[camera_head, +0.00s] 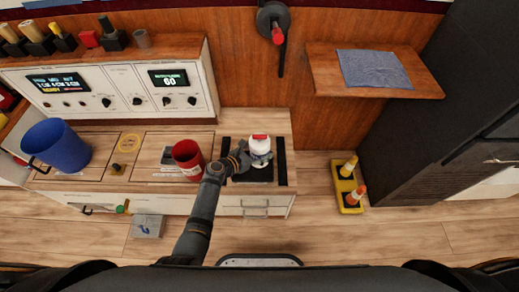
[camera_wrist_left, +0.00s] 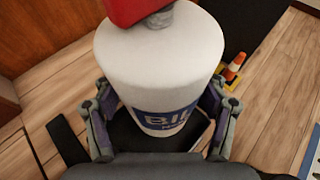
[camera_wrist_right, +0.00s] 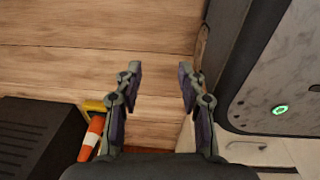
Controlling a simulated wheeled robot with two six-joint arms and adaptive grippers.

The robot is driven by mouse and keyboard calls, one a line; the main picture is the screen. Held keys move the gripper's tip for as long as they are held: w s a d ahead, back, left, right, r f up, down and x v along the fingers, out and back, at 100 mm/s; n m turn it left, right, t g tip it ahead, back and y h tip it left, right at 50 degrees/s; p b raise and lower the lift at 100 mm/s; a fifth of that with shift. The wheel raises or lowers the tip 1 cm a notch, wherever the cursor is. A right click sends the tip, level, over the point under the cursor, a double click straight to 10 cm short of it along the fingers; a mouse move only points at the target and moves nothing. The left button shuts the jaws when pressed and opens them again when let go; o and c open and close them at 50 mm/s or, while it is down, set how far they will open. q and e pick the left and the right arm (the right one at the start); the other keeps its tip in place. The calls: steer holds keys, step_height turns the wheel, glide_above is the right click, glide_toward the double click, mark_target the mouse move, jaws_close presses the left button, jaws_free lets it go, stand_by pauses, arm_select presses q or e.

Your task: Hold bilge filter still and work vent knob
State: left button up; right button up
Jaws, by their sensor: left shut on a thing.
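The bilge filter (camera_head: 260,148) is a white canister with a blue label band and stands upright on a black mat (camera_head: 252,173) on the counter. My left gripper (camera_head: 243,160) is shut around its lower body, one finger on each side in the left wrist view (camera_wrist_left: 160,115). The red vent knob (camera_head: 260,137) sits on a short grey stem on top of the filter; it also shows in the left wrist view (camera_wrist_left: 130,10), cut by the upper edge. My right gripper (camera_wrist_right: 157,90) is open and empty over the wooden floor, and is not in the head view.
A red cup (camera_head: 187,157) stands just left of the filter, and a blue bucket (camera_head: 57,146) further left. A yellow stand with orange cones (camera_head: 349,187) is on the floor to the right. A shelf with a blue cloth (camera_head: 373,69) is at upper right.

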arm_select(q)
steer(key=shift+f, duration=0.3)
steer(key=shift+f+b, duration=0.1)
steer(key=shift+b, duration=0.2)
steer(key=shift+f+b, duration=0.3)
steer(key=shift+f, duration=0.25)
steer(key=shift+f+b, duration=0.25)
steer(key=shift+b, duration=0.15)
arm_select(e)
steer(key=w, duration=0.1)
steer(key=w+f, duration=0.1)
steer(key=w, duration=0.1)
arm_select(q)
steer(key=shift+f, duration=0.1)
arm_select(e)
steer(key=shift+d, duration=0.1)
arm_select(q)
steer(key=shift+f, duration=0.15)
steer(key=shift+f+b, duration=0.85)
steer(key=shift+b, duration=0.05)
steer(key=shift+f+b, duration=0.45)
arm_select(e)
steer(key=shift+w+a, duration=0.15)
steer(key=shift+w, duration=0.95)
steer(key=shift+w+a, duration=0.1)
steer(key=shift+w, duration=1)
